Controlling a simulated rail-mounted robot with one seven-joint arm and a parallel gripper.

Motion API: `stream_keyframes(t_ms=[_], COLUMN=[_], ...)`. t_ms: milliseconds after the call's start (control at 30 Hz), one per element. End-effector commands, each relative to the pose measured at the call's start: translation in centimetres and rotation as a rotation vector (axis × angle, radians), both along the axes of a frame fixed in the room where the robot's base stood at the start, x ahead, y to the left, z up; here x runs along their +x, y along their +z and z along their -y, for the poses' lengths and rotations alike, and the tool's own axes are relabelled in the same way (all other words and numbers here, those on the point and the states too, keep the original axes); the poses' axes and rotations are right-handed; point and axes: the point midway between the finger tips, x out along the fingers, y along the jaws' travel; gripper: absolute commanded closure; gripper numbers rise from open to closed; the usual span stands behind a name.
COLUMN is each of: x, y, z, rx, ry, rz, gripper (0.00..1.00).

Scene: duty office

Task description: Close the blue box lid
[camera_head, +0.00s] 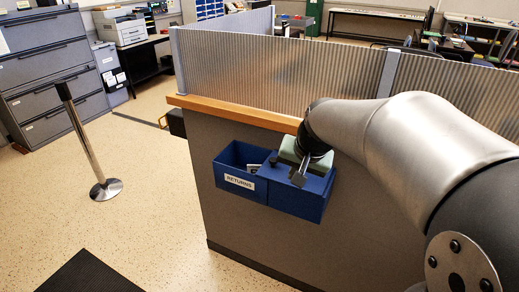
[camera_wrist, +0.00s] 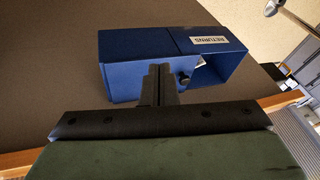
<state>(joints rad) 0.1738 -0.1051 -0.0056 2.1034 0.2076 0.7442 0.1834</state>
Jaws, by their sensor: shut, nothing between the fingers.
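The blue box (camera_head: 237,192), labelled RETURNS, hangs on the side of the grey partition. Its left part is open at the top, with a small pale item (camera_head: 253,168) inside. A flat blue lid (camera_head: 318,186) covers the right part, and a small dark knob (camera_head: 273,159) stands near the lid's left edge. My gripper (camera_head: 298,179) is shut and empty, pointing down over the lid, right of the knob. In the wrist view the shut fingers (camera_wrist: 160,70) are close beside the knob (camera_wrist: 183,78); I cannot tell whether they touch the lid or knob.
The wooden ledge (camera_head: 240,112) and ribbed screen (camera_head: 270,68) run above and behind the box. A metal post (camera_head: 85,135) on a round base stands on the floor at left. Open floor lies left of the partition, with a dark mat (camera_head: 90,275) in front.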

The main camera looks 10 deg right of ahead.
Motion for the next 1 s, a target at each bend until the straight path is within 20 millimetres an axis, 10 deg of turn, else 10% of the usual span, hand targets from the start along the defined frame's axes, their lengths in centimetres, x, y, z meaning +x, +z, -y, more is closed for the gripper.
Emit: stream_keyframes(t_ms=[200,1000], x=[8.4,16.6], y=[-1.7,-9.6], z=[4.8,2.8], rx=[0.084,0.091], ry=[-0.205,-0.217], rz=[0.143,0.157], gripper=[1.0,1.0])
